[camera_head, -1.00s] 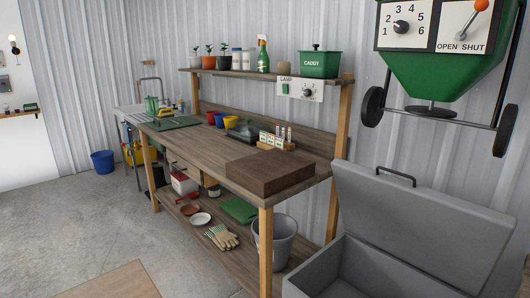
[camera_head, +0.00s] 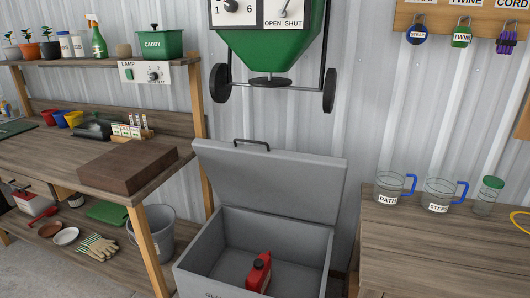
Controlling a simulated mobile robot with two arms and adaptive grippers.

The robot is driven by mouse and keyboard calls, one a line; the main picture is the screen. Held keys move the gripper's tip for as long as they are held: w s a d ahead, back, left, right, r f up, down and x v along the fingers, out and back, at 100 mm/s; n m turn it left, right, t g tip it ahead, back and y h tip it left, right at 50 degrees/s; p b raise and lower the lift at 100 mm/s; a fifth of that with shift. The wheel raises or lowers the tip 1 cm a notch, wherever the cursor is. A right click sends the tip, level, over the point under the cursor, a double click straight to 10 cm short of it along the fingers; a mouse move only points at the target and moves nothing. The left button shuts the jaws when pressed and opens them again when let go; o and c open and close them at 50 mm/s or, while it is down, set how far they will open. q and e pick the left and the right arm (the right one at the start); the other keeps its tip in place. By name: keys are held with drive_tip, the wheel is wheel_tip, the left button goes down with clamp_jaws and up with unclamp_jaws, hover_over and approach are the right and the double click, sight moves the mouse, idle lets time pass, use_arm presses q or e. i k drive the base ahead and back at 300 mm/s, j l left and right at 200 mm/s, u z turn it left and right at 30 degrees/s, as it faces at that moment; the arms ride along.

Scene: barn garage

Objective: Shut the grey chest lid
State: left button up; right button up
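The grey chest (camera_head: 215,264) stands on the floor in the lower middle of the head view. Its grey lid (camera_head: 270,182) is open, raised and leaning back towards the wall. A dark handle (camera_head: 251,145) sits on the lid's upper edge. Inside the chest is a red container (camera_head: 259,272) with a dark cap. The lower front of the chest is cut off by the picture edge. Neither of my grippers shows.
A wooden workbench (camera_head: 50,160) with a brown block (camera_head: 128,165) is left of the chest. A wooden table (camera_head: 440,250) with labelled jugs (camera_head: 389,188) is on the right. A green wheeled hopper (camera_head: 270,50) hangs above the lid.

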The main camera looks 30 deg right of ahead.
sight(307, 187)
drive_tip(key=z, duration=0.4)
drive_tip(key=i+l+z, duration=0.15)
drive_tip(key=z, duration=0.2)
drive_tip(key=i+l+z, duration=0.45)
drive_tip(key=z, duration=0.25)
